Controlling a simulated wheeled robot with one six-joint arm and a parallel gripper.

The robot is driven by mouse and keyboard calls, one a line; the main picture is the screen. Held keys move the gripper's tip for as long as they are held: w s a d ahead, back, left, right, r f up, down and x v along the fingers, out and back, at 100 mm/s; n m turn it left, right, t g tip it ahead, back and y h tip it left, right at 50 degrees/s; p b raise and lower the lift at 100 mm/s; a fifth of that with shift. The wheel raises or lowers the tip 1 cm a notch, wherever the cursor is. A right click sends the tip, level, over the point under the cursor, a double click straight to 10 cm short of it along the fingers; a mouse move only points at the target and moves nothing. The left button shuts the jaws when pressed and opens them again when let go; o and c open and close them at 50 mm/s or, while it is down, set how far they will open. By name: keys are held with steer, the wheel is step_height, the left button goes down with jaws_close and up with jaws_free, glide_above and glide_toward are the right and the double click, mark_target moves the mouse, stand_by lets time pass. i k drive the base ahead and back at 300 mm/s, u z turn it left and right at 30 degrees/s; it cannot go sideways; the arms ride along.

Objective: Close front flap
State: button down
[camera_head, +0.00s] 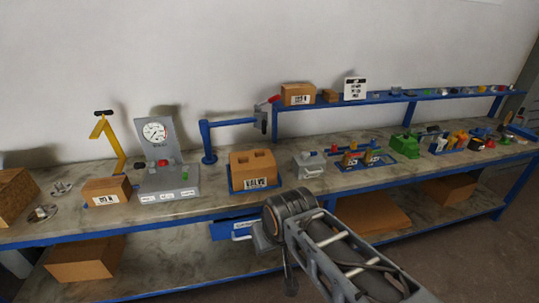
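A cardboard box (253,168) with a white label reading like "VALVE" stands in a blue tray (231,188) near the middle of the bench. Two darker patches show on its top. I cannot pick out a separate front flap on it or tell how any flap stands. My gripper (262,239) is at the end of my grey arm, in front of the bench edge and below the box, apart from it. The gripper is small and dark here, and its fingers cannot be made out.
A gauge stand (168,178), a smaller carton (107,191) and a yellow arm-like stand (109,140) are on the left. A blue post with a swing arm (208,142) rises behind. A grey block (308,165) and several coloured parts lie right. A blue drawer (229,229) hangs below.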

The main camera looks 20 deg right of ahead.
mark_target(244, 163)
steer(key=z, duration=0.15)
steer(key=i, duration=1.35)
steer(key=u, duration=0.65)
